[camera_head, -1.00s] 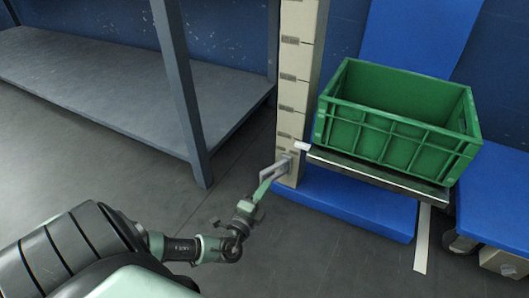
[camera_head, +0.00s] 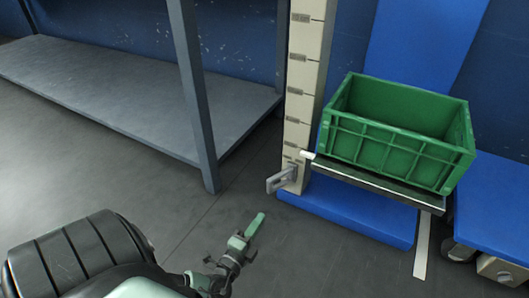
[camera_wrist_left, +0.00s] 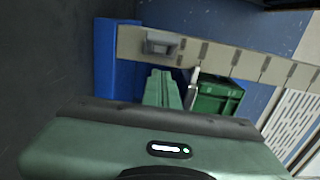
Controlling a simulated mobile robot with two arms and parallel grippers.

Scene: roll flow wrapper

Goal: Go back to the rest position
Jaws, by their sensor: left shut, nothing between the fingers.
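My left gripper (camera_head: 255,226) is shut and empty in the head view, over the dark floor at the lower middle. It is apart from the grey handle (camera_head: 281,180) at the foot of the slotted post (camera_head: 302,95). In the left wrist view its green fingers (camera_wrist_left: 162,88) are together and point toward the post, with the handle (camera_wrist_left: 162,43) beyond their tips. My right gripper is in neither view.
An empty-looking green crate (camera_head: 392,150) stands on a dark platform (camera_head: 375,185) beside the post, above a blue base (camera_head: 355,215). A grey shelf (camera_head: 130,95) is at the left. The floor (camera_head: 110,175) between is clear.

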